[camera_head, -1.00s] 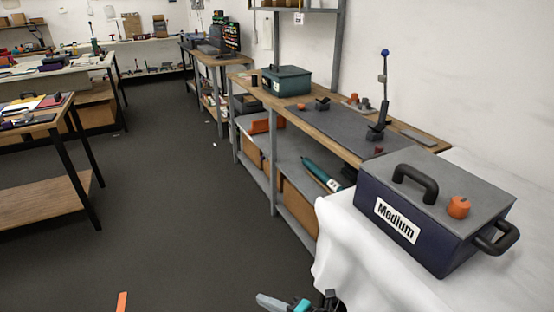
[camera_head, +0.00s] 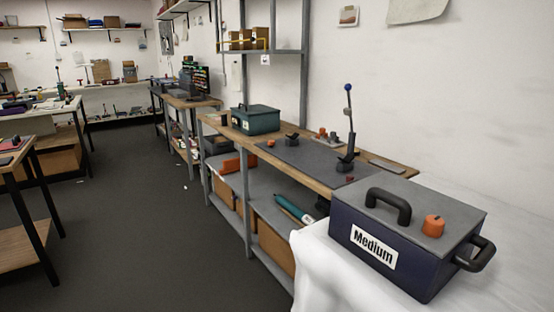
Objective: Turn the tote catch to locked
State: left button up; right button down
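A dark blue tote (camera_head: 380,262) with a grey lid and a white label reading "Medium" stands on a white-covered table at the lower right. An orange knob-like catch (camera_head: 433,226) sits on the right part of its lid. A black handle (camera_head: 388,206) arches over the lid, and another black handle (camera_head: 475,254) sticks out on the right side. I cannot tell from the knob whether the catch is locked. Neither of my grippers shows in the head view now.
The white cloth (camera_head: 312,262) hangs over the table's front edge. A long workbench (camera_head: 318,180) behind it carries a teal box (camera_head: 256,121), a lever with a blue ball (camera_head: 349,125) and small parts. Open grey floor (camera_head: 120,235) lies to the left.

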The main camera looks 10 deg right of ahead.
aim_at(434, 225)
jog(key=z, duration=1.25)
